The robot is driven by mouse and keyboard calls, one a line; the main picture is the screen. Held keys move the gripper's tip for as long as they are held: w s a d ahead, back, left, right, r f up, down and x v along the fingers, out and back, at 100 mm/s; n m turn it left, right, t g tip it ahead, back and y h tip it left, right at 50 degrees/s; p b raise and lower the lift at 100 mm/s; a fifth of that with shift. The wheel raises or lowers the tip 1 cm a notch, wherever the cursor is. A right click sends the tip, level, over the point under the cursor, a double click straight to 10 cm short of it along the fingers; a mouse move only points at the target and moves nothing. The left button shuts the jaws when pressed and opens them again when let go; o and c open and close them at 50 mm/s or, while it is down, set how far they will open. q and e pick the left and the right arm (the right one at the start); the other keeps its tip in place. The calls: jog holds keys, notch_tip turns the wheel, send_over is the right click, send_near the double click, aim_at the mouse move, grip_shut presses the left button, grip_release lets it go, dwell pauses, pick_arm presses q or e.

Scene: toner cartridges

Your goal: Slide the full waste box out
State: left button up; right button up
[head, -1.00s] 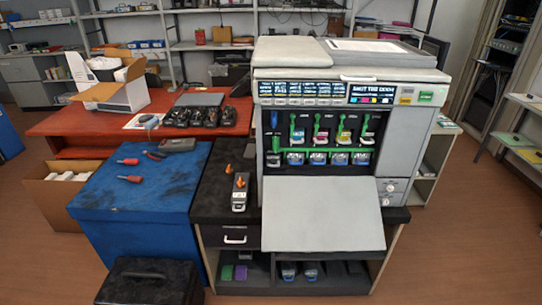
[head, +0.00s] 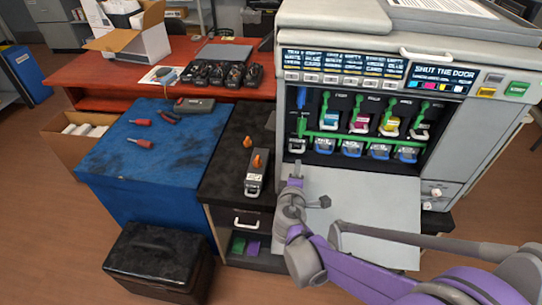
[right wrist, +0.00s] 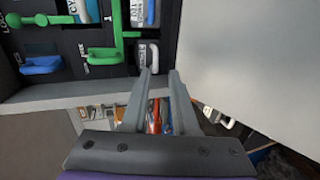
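The printer (head: 455,125) stands with its front flap (head: 375,195) folded down. A pale box that appears to be the waste box (head: 296,146) sits in the lower left slot, beside the toner row. Its pale front also shows in the right wrist view (right wrist: 147,52). A green bar (head: 350,138) runs along above the lower row, its left end close to this box. My right gripper (head: 296,168) is just in front of and below the box. In the right wrist view its two fingers (right wrist: 160,72) are apart with nothing between them. My left gripper is out of view.
A blue chest (head: 150,190) with red-handled tools is further left. A black case (head: 160,258) stands on the floor. The open flap juts out below the slots.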

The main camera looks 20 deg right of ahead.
aim_at(296, 151)
jog(key=shift+w+a+n, duration=0.25)
jog(key=shift+w+n, duration=0.05)
jog(key=shift+w, duration=0.4)
jog(key=shift+w+d+f+b, duration=0.15)
jog(key=shift+w+d+b, duration=0.2)
jog(key=shift+w, duration=0.1)
jog(key=b+x, duration=0.1)
jog(key=x, duration=0.7)
jog(key=shift+w+b, duration=0.2)
jog(key=shift+b, duration=0.15)
jog(key=c, duration=0.4)
grip_shut()
jog(key=shift+s, duration=0.1)
